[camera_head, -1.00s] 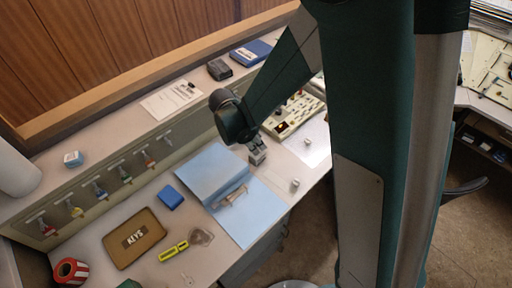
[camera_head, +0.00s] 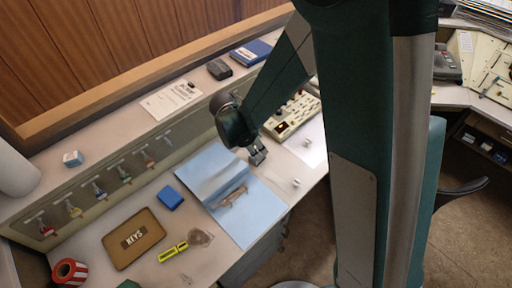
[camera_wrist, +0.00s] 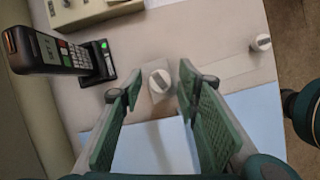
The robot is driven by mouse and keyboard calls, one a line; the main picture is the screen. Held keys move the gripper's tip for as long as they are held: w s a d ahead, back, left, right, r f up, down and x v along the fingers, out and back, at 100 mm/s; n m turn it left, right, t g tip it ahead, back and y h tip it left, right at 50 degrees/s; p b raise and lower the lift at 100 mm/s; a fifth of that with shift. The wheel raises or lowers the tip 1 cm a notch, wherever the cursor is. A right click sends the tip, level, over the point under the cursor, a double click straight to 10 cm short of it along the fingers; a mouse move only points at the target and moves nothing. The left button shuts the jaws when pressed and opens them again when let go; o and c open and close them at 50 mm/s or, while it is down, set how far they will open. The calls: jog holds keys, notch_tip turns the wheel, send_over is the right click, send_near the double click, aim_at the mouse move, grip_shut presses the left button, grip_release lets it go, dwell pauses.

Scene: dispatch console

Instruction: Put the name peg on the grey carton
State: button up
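Two small whitish round pegs stand on the desk to the right of my gripper in the head view, an upper one (camera_head: 308,141) and a lower one (camera_head: 296,183). The wrist view shows two round pegs with grey markings, one (camera_wrist: 160,82) beyond the gap between my fingers and one (camera_wrist: 260,42) farther right. I cannot tell which is the name peg. My gripper (camera_head: 258,157) is over the upper right edge of the blue folder (camera_head: 263,214). In the wrist view my gripper (camera_wrist: 162,100) is open and empty. I cannot pick out a grey carton with certainty.
A cordless handset (camera_wrist: 50,52) in its stand and a control panel (camera_head: 292,118) are close by. A keys tray (camera_head: 134,238), a blue box (camera_head: 170,197) and a yellow marker (camera_head: 173,252) lie left. Key hooks line the raised ledge behind. The desk's front edge is near the pegs.

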jog(key=shift+r, duration=0.15)
jog(key=p+v, duration=0.2)
jog(key=v, duration=1)
jog(key=shift+d+r, duration=0.1)
jog(key=shift+d, duration=0.05)
dwell(0.8)
jog(key=s+d+r+m+t+y, duration=0.1)
jog(key=s+d+r+m+y, duration=0.35)
jog(key=d+r+m, duration=0.85)
jog(key=s+d+r+m+t, duration=0.4)
jog(key=s+d+m, duration=0.6)
jog(key=s+d, duration=0.4)
jog(key=shift+r+m, duration=0.4)
